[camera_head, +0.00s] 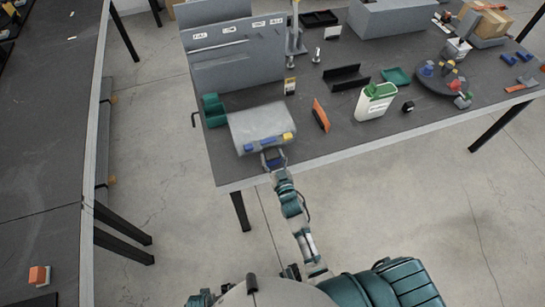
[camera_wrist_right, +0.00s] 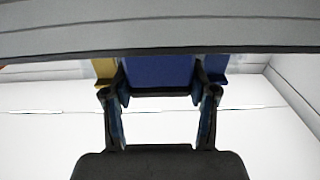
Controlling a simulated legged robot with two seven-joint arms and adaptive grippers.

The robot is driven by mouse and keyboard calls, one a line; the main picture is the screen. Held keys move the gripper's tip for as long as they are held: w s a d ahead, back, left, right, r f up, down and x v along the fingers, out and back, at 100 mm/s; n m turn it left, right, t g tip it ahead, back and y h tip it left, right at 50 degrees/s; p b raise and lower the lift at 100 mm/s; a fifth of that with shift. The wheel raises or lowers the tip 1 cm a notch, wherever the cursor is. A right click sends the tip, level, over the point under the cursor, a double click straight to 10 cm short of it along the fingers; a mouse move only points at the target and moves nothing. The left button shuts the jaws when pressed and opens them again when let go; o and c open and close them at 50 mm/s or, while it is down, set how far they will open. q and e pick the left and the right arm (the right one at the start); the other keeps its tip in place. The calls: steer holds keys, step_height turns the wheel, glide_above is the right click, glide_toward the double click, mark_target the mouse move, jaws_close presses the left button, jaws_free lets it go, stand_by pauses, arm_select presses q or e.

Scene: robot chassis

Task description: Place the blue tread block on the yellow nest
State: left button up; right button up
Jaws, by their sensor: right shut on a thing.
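The grey chassis (camera_head: 262,122) lies near the left front edge of the dark table. On its front edge are blue blocks (camera_head: 248,147) and a small yellow piece (camera_head: 288,135), which looks like the yellow nest. My right gripper (camera_head: 272,157) is at this front edge, left of the yellow piece. In the right wrist view its fingers are shut on a blue tread block (camera_wrist_right: 157,74). A yellow part (camera_wrist_right: 104,70) and another blue part (camera_wrist_right: 215,66) show on either side. The chassis hides the block's far end, so I cannot tell whether it touches anything. My left gripper is out of view.
An orange part (camera_head: 321,115) and a white-green container (camera_head: 375,101) stand right of the chassis. Teal bins (camera_head: 213,110) are at its left, and a grey panel rack (camera_head: 235,55) is behind. A round tray (camera_head: 440,82) holds several coloured parts.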

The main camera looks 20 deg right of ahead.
steer(key=o, duration=1.4)
steer(key=shift+c, duration=0.2)
steer(key=shift+f, duration=0.1)
